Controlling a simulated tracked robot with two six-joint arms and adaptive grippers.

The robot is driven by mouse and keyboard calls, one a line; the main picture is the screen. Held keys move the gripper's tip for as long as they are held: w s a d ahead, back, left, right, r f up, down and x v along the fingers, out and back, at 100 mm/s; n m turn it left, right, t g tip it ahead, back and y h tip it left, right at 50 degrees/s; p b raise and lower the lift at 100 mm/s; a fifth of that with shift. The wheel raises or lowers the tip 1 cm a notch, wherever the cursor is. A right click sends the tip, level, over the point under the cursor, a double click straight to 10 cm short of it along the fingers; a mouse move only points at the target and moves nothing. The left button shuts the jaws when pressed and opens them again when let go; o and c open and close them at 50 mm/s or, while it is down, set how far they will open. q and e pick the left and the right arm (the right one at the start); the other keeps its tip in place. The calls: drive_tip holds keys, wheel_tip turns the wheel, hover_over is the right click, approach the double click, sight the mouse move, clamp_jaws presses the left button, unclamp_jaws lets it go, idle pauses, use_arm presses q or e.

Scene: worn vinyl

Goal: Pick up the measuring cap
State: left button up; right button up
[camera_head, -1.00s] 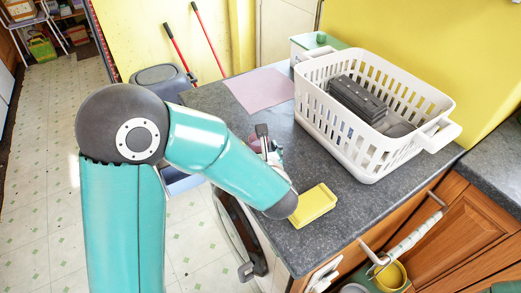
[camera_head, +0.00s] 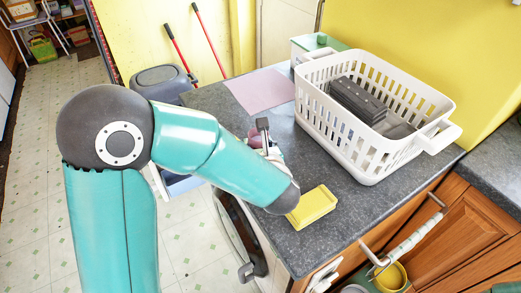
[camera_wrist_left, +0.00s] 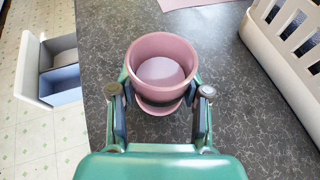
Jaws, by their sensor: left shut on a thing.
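The measuring cap is a round, pink, open cup (camera_wrist_left: 161,47) in the middle of the left wrist view, with its hollow inside facing the camera. A lower pink rim shows beneath its near side. My left gripper (camera_wrist_left: 160,84) is shut on it, one finger on each side. In the head view my left forearm hides most of the gripper (camera_head: 266,140) and the cap. I cannot tell whether the cap is clear of the dark grey worktop (camera_head: 355,215). My right gripper is not in view.
A white slotted basket (camera_head: 345,150) holding dark grey items stands right of the gripper. A yellow block-like thing (camera_head: 312,206) lies near the worktop's front edge. A pink cloth (camera_head: 258,91) lies behind. A grey and blue bin (camera_wrist_left: 61,75) stands on the floor to the left.

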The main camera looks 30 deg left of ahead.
use_arm(q)
wheel_tip(320, 180, up, 18)
drive_tip(key=p, duration=0.2)
drive_tip(key=shift+w+f, duration=0.1)
idle(1.2)
